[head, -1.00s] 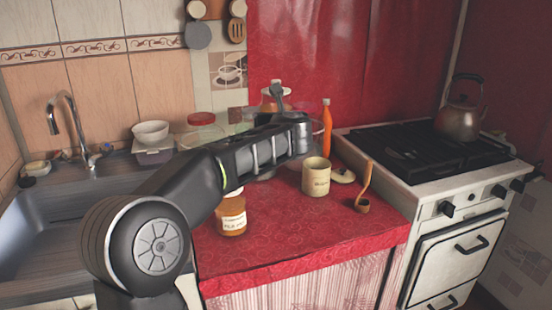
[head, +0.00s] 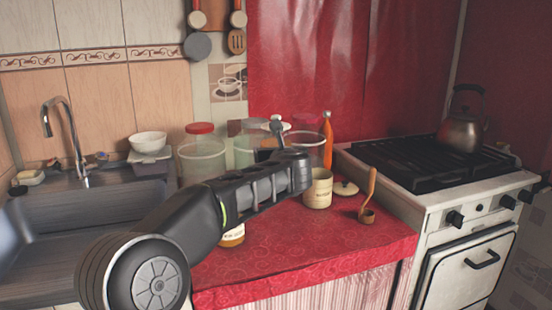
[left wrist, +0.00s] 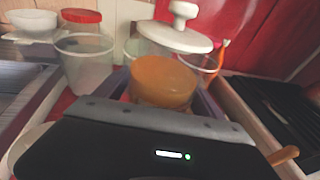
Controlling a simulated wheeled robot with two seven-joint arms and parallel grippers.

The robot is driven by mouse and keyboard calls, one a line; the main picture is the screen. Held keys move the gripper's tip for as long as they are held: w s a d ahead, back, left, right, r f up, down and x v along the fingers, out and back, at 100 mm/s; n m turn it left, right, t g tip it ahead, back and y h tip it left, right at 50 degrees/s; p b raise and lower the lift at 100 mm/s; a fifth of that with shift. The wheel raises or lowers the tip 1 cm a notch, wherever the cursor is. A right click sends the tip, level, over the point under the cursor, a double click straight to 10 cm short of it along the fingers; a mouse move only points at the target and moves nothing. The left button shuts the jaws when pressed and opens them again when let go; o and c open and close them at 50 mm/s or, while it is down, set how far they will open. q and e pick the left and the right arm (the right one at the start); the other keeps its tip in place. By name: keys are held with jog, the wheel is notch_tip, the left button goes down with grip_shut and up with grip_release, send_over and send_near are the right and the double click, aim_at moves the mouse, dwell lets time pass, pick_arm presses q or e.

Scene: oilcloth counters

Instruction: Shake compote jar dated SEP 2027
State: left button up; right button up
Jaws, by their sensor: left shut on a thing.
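My left gripper (head: 292,170) is over the red counter, with its arm coming in from the lower left. In the left wrist view, a jar with orange contents (left wrist: 162,82) sits between its fingers, and the gripper is shut on it. The arm and hand hide this jar in the head view, and no date on it can be read. Another orange jar with a white label (head: 232,237) stands on the counter, partly covered by my left arm; its label is not legible. My right gripper is not in view.
A cream canister (head: 318,188), a wooden ladle (head: 369,196) and a small lid (head: 345,188) are right of the hand. Clear containers, one red-lidded (head: 202,158), and an orange bottle (head: 327,138) stand behind. The stove (head: 435,165) is right, the sink left. The counter's front is clear.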

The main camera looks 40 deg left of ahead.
aim_at(276, 116)
pick_arm(q)
notch_tip(276, 116, up, 11)
jog(key=p, duration=0.9)
jog(key=shift+r, duration=0.15)
jog(key=shift+f, duration=0.25)
notch_tip(276, 116, down, 11)
jog(key=b, duration=1.1)
jog(key=shift+r, duration=0.15)
notch_tip(276, 116, up, 11)
jog(key=p, duration=1)
jog(key=shift+r, duration=0.1)
